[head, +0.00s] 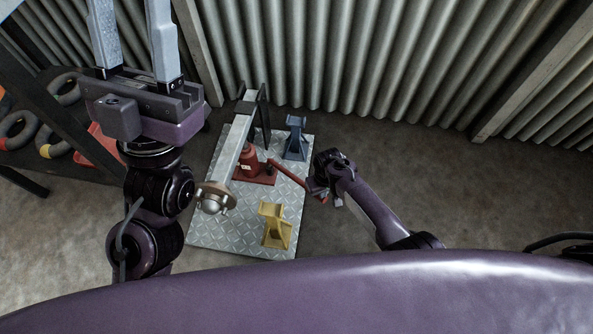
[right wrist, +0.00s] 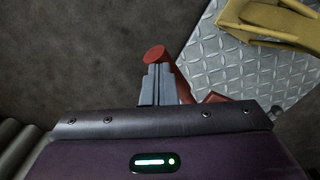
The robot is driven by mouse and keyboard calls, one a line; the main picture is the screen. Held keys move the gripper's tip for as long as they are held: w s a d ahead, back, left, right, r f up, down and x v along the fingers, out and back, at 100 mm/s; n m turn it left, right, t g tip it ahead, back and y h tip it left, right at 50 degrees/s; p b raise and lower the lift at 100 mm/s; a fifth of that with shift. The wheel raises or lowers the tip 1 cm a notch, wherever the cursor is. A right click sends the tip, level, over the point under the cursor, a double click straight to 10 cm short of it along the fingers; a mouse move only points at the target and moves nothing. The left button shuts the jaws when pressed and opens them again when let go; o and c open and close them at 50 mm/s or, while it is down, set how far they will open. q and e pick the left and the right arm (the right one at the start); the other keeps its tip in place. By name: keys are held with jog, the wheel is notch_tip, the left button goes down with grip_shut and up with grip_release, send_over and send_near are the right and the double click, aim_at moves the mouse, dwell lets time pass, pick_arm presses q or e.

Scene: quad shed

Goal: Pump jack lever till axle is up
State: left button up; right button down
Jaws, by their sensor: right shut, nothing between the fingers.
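A red jack (head: 250,165) stands on a diamond plate (head: 215,238), under a grey axle beam (head: 233,145) with a round hub (head: 213,198) at its near end. The red lever (head: 290,176) slopes down from the jack to the right. My right gripper (head: 319,188) is at the lever's outer end. In the right wrist view its fingers (right wrist: 158,84) are shut and empty. They overlap the lever (right wrist: 156,55), whose round end shows past the fingertips; contact is unclear. My left gripper (head: 130,22) is open and empty at the upper left, away from the jack.
A yellow stand (head: 275,226) is at the plate's near edge, and a blue stand (head: 296,140) is at its far right. A shelf with rings (head: 55,130) is at the left. Corrugated walls (head: 330,55) close the back. Bare floor lies right of the plate.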

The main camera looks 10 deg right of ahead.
jog(key=shift+r+p, duration=0.9)
jog(key=shift+r, duration=0.05)
pick_arm(q)
jog(key=w+d+f+g+y+p, duration=0.1)
jog(key=w+d+f+g+y, duration=0.2)
jog(key=f, duration=0.4)
jog(key=w+f+n+g+y, duration=0.1)
jog(key=w+f+g, duration=0.2)
jog(key=f+g, duration=0.25)
jog(key=w+d+f+g+y+p, duration=0.1)
jog(key=w+d+f+g+y, duration=0.15)
jog(key=f, duration=0.55)
pick_arm(e)
jog(key=shift+r, duration=0.75)
jog(key=shift+r+p, duration=0.65)
jog(key=shift+r, duration=0.15)
pick_arm(q)
jog(key=s+a+f+g+y+p, duration=0.1)
jog(key=s+a+f+g+y, duration=0.1)
jog(key=s+f+g, duration=0.4)
jog(key=s+a+f+g+y+p, duration=0.1)
jog(key=s+f+g, duration=0.5)
jog(key=f, duration=0.6)
jog(key=shift+a+f+y, duration=0.4)
jog(key=shift+a+y, duration=0.45)
jog(key=shift+a, duration=0.05)
pick_arm(e)
jog(key=shift+r, duration=1.15)
